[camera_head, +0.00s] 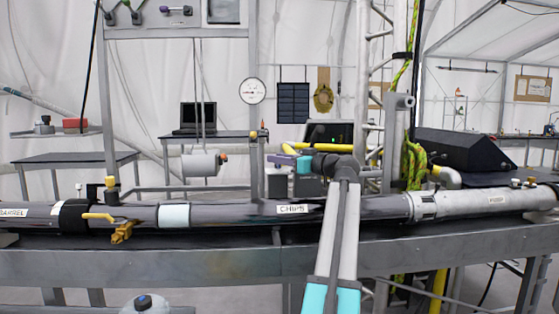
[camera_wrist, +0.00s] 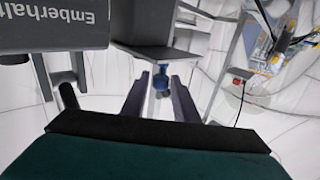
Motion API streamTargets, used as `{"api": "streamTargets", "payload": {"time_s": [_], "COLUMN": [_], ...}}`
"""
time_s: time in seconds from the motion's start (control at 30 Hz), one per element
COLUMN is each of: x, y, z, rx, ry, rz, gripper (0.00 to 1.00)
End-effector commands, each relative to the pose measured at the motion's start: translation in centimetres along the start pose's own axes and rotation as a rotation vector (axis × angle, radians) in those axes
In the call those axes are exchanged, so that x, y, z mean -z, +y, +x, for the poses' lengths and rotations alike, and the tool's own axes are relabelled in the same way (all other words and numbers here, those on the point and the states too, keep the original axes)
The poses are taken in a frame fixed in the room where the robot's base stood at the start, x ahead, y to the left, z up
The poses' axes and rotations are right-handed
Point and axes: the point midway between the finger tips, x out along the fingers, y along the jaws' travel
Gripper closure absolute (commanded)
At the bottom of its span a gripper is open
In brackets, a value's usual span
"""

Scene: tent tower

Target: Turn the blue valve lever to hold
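No blue valve lever can be made out for certain in the head view. In the wrist view a small blue part (camera_wrist: 161,79) shows between my fingers, below a grey panel. I cannot tell whether it is the lever, and it looks apart from the fingers. My gripper (camera_wrist: 160,85) has its two dark fingers spread with a gap between them. In the head view my gripper (camera_head: 281,160) is small, above the long pipe near the middle, and its fingers are hard to make out there. A yellow lever (camera_head: 98,216) sits on the pipe at the left.
The long grey pipe (camera_head: 240,214) runs across the bench (camera_head: 200,264). A white gauge (camera_head: 252,91) stands above it. A dark box marked Emberhalt (camera_wrist: 55,25) is close by at upper left in the wrist view.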

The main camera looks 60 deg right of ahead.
Motion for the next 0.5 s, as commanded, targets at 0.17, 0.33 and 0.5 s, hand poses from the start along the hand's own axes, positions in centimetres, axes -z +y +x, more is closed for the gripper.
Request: {"api": "streamTargets", "payload": {"time_s": [0.17, 0.33, 0.5], "x": [-0.01, 0.00, 0.02], "y": [-0.01, -0.02, -0.03], "z": [0.01, 0.00, -0.52], "rx": [0.000, 0.000, 0.000], "ry": [0.000, 0.000, 0.000], "rz": [0.000, 0.000, 0.000], "gripper": [0.64, 0.64, 0.64]}}
